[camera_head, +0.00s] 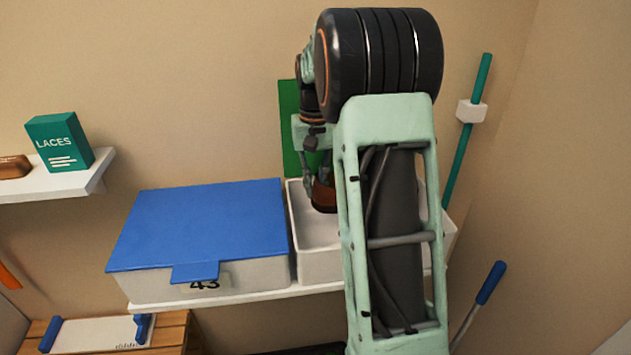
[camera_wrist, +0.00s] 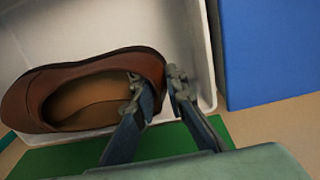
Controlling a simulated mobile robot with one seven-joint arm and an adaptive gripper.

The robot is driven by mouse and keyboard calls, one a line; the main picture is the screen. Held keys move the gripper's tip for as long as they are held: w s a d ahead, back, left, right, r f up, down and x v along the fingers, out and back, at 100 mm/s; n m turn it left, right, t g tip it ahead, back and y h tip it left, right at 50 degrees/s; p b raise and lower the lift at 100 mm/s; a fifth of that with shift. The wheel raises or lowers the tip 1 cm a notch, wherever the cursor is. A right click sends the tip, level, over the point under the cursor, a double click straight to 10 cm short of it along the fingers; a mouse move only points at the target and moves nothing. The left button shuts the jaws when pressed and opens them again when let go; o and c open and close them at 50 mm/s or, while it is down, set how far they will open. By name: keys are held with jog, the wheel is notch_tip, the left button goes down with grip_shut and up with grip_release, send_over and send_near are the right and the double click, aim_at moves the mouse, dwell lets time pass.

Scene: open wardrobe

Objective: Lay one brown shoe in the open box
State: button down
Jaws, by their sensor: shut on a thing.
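The open box (camera_head: 318,268) is white and stands on the shelf, right of a closed box; its wall also shows in the wrist view (camera_wrist: 206,50). A brown shoe (camera_head: 324,202) is in or over the open box in the head view, mostly hidden by my arm. In the wrist view the shoe (camera_wrist: 38,88) shows its opening, with its sole toward the box. My gripper (camera_wrist: 156,82) is shut on the shoe's rim at the right end, one finger inside and one outside. Whether the shoe touches the box floor cannot be told.
A closed box with a blue lid (camera_head: 205,220) and the number 43 stands left of the open box. A green panel (camera_head: 288,125) rises behind the open box. A small shelf at left holds a green LACES box (camera_head: 60,142). A green rod (camera_head: 468,130) is at right.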

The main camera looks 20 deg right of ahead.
jog(key=shift+f+b, duration=2.15)
jog(key=shift+f, duration=1.75)
jog(key=c, duration=1.9)
grip_release()
jog(key=shift+o, duration=0.7)
jog(key=o, duration=0.3)
notch_tip(320, 180, up, 14)
jog(key=p, duration=1.1)
